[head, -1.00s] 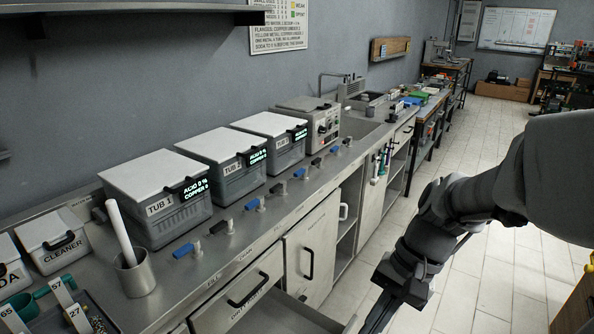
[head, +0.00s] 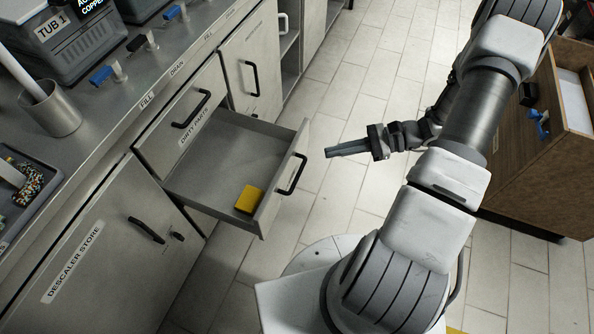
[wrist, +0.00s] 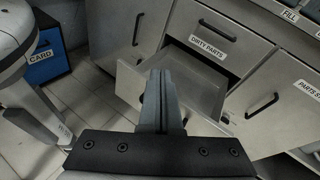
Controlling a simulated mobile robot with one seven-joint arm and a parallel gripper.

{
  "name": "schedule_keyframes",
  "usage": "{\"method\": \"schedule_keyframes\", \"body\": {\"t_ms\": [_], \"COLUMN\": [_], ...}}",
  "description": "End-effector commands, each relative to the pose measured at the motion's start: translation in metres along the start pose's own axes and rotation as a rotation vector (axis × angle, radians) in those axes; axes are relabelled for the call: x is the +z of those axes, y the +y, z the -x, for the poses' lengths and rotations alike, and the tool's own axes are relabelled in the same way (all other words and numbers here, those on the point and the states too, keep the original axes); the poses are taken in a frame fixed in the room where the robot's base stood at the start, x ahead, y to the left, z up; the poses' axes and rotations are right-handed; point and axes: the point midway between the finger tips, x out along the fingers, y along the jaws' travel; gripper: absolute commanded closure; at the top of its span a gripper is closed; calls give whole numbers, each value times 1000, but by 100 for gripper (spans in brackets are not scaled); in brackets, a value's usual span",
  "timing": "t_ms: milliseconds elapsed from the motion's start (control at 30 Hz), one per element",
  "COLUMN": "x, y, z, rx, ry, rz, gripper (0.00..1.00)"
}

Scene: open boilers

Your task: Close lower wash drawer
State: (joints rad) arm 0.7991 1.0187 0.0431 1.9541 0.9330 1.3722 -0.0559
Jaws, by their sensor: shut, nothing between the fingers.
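The lower wash drawer (head: 222,150) is a grey metal drawer pulled well out from the counter front, under a closed drawer front labelled DIRTY PARTS (head: 180,118). A yellow block (head: 249,199) lies inside it near the front. Its front panel carries a black handle (head: 291,174). My gripper (head: 328,153) is shut and empty, just right of the drawer front in the head view and apart from it. In the wrist view the shut fingers (wrist: 160,88) point toward the open drawer (wrist: 200,92) and cover part of its front panel.
A cupboard labelled DESCALER STORE (head: 95,255) is left of the drawer. A wooden cabinet (head: 535,150) stands at right behind my arm. A blue bin labelled CARD (wrist: 45,62) shows in the wrist view. Tiled floor (head: 345,95) is clear beyond the drawer.

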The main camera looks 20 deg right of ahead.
Motion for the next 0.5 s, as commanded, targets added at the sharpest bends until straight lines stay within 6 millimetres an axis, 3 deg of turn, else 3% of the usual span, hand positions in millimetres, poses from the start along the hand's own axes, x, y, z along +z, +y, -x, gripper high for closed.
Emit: {"method": "schedule_keyframes", "body": {"t_ms": [33,200,400,500], "x": [-24,-82,-133,-147], "y": [6,20,37,43], "z": [-2,-5,-11,-13], "rx": [-51,-224,-395,-445], "ry": [-29,-113,-184,-203], "rz": [-38,-143,-235,-260], "gripper": [100,100,100,100]}}
